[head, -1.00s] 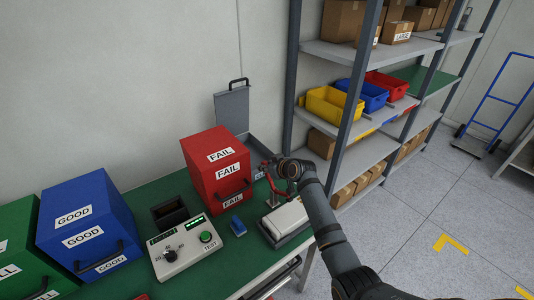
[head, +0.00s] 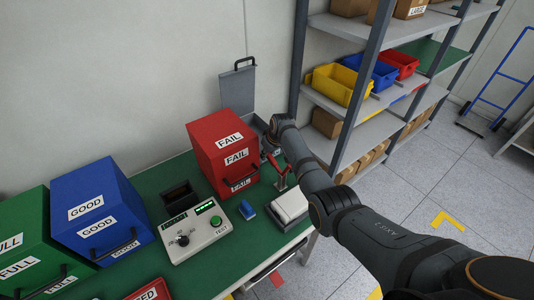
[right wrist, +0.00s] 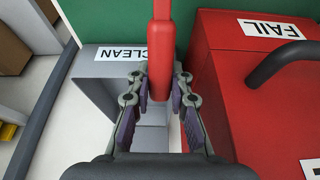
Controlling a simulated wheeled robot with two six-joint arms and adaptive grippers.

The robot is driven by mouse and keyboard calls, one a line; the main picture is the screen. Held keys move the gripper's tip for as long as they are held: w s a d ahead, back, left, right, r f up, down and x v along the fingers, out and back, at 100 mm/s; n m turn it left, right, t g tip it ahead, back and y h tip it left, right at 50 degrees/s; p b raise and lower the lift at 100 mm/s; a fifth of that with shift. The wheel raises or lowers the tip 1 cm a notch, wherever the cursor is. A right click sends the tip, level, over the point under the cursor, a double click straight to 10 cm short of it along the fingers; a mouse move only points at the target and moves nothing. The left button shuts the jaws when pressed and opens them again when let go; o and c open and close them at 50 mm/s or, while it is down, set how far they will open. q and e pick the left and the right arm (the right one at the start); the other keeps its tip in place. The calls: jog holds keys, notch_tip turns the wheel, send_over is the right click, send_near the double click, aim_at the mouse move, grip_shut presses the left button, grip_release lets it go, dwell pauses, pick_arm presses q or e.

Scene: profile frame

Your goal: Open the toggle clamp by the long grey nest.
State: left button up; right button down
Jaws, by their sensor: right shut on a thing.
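The toggle clamp (head: 283,178) is red and stands at the far end of the long grey nest (head: 291,206), which holds a pale block. Its red handle leans back toward the wall, away from the nest. In the right wrist view the red handle (right wrist: 161,50) runs down between the fingers. My right gripper (right wrist: 160,95) is shut on this handle. In the head view my right gripper (head: 271,152) is partly hidden by its own wrist, beside the red FAIL box. My left gripper is not in view.
The red FAIL box (head: 222,150) stands close left of my right gripper. A grey CLEAN box (right wrist: 105,75) lies just behind, its lid (head: 238,90) raised. A tester (head: 196,228) and a blue part (head: 247,209) sit left of the nest. Shelving (head: 345,110) rises at right.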

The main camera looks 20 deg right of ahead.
aim_at(274, 161)
jog(key=shift+f, duration=0.1)
jog(key=c, duration=1.2)
grip_release()
jog(key=v, duration=1.2)
